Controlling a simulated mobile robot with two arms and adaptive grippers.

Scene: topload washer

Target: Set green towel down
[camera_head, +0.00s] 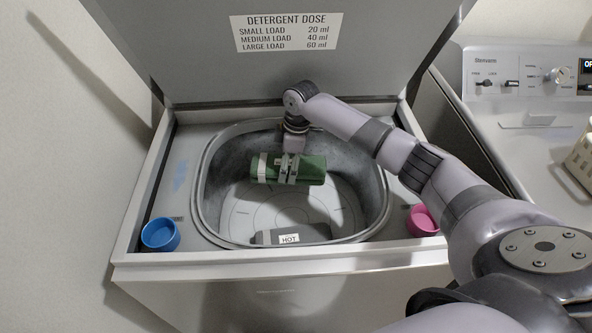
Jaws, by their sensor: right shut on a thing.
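The green towel (312,171) is a folded or rolled bundle with a pale band near its left end. My right gripper (288,178) reaches down into the open washer tub (212,180) and is shut on the towel. The towel hangs roughly level inside the tub opening, and looks above the tub floor (262,215); its exact height is hard to tell. A dark grey bundle with a white "HOT" label (289,239) lies low at the front of the tub. My left gripper is not in view.
The raised lid (200,65) carries a detergent dose sign (287,32). A blue cup (160,234) stands on the front left rim and a pink cup (422,220) on the front right. A second appliance (520,120) with a white basket (582,158) stands at right.

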